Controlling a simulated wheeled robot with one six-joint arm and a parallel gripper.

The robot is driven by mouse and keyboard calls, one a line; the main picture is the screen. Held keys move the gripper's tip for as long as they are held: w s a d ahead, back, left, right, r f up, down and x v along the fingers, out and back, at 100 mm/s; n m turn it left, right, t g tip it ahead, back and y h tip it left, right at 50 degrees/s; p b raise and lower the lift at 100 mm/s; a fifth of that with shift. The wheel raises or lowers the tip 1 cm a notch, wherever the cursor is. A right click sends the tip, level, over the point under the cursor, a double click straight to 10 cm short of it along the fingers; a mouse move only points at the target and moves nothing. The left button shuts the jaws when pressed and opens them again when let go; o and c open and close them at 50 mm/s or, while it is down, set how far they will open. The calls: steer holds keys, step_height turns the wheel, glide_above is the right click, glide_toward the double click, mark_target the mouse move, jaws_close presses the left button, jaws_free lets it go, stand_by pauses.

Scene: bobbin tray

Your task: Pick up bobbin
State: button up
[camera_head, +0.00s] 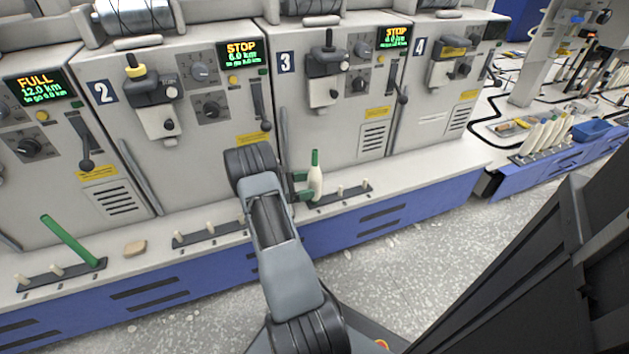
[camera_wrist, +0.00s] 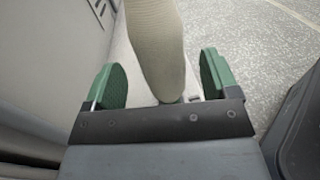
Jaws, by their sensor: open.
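A bobbin (camera_head: 316,182) with a cream wound body and a green top stands upright on a dark peg strip at the front of machine 3. In the wrist view the bobbin (camera_wrist: 155,45) fills the upper middle, its lower end tapering down between the two green pads. My gripper (camera_head: 304,188) is open around it, with a pad on either side. In the wrist view my gripper (camera_wrist: 160,82) shows gaps between each pad and the bobbin. The bobbin's green top is out of the wrist view.
The peg strip (camera_head: 350,192) has bare pegs to the right. A green empty tube (camera_head: 72,241) leans at the left, near a tan block (camera_head: 135,248). More bobbins (camera_head: 545,135) stand at the far right beside a blue bin (camera_head: 592,130). Machine fronts rise behind the ledge.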

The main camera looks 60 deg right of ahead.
mark_target(314, 183)
steer(key=shift+b+x, duration=0.3)
steer(key=shift+x, duration=1.25)
steer(key=shift+c, duration=0.4)
steer(key=c, duration=1)
steer(key=shift+o, duration=0.2)
